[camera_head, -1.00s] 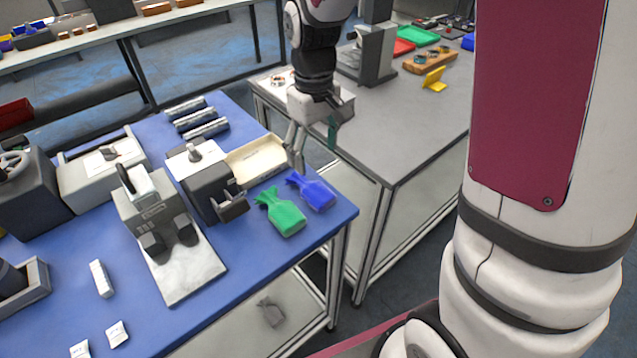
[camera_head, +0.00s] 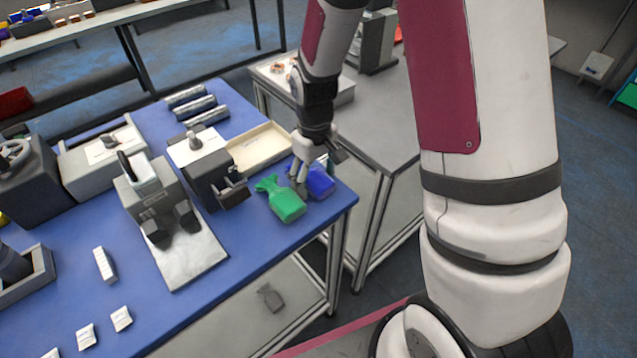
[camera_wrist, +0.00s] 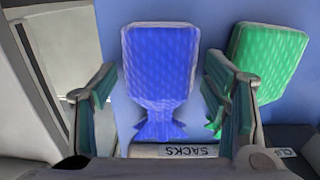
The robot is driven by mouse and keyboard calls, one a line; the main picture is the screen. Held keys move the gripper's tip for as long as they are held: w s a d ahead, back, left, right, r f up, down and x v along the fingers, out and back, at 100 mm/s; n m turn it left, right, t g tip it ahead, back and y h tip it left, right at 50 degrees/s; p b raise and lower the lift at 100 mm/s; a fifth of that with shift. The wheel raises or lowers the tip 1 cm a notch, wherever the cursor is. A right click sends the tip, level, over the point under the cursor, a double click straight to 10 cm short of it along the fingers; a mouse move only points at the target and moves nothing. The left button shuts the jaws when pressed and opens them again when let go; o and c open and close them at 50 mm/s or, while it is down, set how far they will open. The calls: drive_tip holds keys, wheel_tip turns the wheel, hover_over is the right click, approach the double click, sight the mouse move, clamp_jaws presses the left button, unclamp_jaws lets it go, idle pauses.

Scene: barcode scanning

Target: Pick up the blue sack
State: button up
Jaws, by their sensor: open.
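The blue sack (camera_head: 319,182) lies flat near the right end of the blue table, partly hidden by my gripper (camera_head: 312,178) in the head view. In the wrist view the blue sack (camera_wrist: 160,68) lies between the two spread fingers of my gripper (camera_wrist: 166,100), its narrow neck toward the gripper's base. My gripper is open and empty, pointing down at the sack. Whether a finger touches it I cannot tell. A green sack (camera_head: 286,203) lies just left of it; in the wrist view the green sack (camera_wrist: 268,62) is beside the right finger.
A beige tray (camera_head: 273,150) and a dark-and-white device (camera_head: 207,175) stand left of the sacks on the blue table (camera_head: 178,318). A "SACKS" label (camera_wrist: 188,151) shows in the wrist view. A grey table (camera_head: 385,130) stands behind to the right.

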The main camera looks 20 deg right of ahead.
drive_tip(key=c, duration=1.4)
drive_tip(key=shift+r, duration=0.1)
